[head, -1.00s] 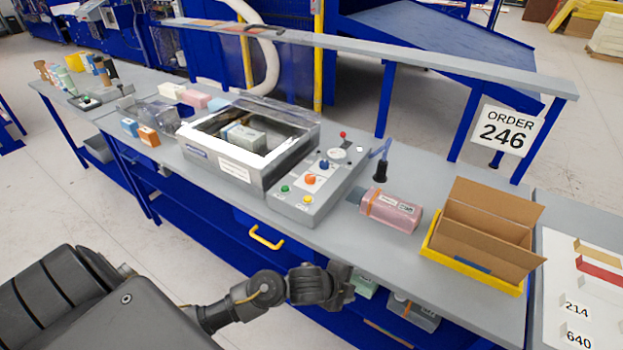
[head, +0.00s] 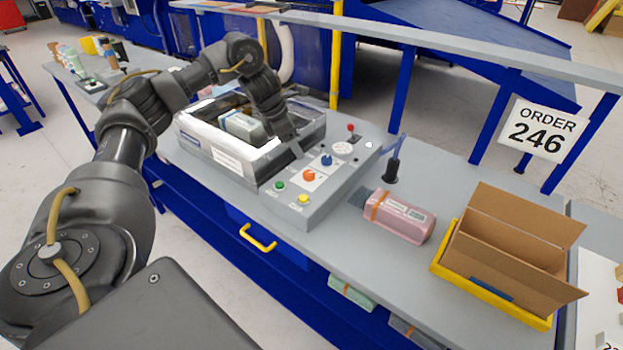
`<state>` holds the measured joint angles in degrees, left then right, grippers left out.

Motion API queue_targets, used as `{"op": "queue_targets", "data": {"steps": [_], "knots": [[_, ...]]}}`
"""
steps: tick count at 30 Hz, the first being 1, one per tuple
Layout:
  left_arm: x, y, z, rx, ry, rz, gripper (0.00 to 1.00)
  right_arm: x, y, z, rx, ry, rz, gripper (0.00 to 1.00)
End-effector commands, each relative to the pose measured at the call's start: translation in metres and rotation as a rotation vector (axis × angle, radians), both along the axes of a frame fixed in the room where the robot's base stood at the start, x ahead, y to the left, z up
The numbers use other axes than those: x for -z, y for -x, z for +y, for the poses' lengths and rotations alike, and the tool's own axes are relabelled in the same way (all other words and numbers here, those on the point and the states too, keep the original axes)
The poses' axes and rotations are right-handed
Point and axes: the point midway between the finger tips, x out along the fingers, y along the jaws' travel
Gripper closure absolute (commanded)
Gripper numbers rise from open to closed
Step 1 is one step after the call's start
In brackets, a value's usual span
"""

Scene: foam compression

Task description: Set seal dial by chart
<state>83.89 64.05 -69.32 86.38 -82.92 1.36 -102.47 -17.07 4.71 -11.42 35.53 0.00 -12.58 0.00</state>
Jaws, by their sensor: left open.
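The grey control box (head: 318,198) stands on the bench with a blue knob (head: 326,160), an orange knob (head: 309,175), a white round dial face (head: 343,149), a green button (head: 279,186), a yellow button (head: 303,198) and a red-topped lever (head: 350,128). The dial markings are too small to read. My left gripper (head: 297,151) is open and points down at the left edge of the box, left of the knobs, over the sealing machine's near right corner. Its fingertips are hard to make out. The chart board (head: 590,265) is cut off at the right edge. My right gripper is out of view.
The sealing machine (head: 197,139) holds a pale package (head: 240,126). A pink package (head: 399,216) lies right of the control box, before a dark upright holder (head: 392,171). An open cardboard box (head: 505,253) sits in a yellow tray (head: 488,291). A sign (head: 541,131) reads ORDER 246.

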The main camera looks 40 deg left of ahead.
Motion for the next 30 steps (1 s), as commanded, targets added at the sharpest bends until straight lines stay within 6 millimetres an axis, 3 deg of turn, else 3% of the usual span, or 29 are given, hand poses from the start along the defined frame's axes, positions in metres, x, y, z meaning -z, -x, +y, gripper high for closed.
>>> {"op": "queue_targets", "data": {"steps": [1,3,11,30], "knots": [[0.009,0.001,0.003,0.002,-0.002,-0.001,0.44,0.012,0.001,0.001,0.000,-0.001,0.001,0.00],[0.010,0.003,0.005,0.005,-0.002,0.000,0.44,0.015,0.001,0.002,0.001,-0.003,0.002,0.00],[0.012,0.002,0.005,0.007,-0.003,0.003,0.44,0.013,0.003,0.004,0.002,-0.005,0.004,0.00],[0.100,-0.028,-0.017,0.006,-0.002,0.002,0.44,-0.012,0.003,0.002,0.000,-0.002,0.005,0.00]]}}
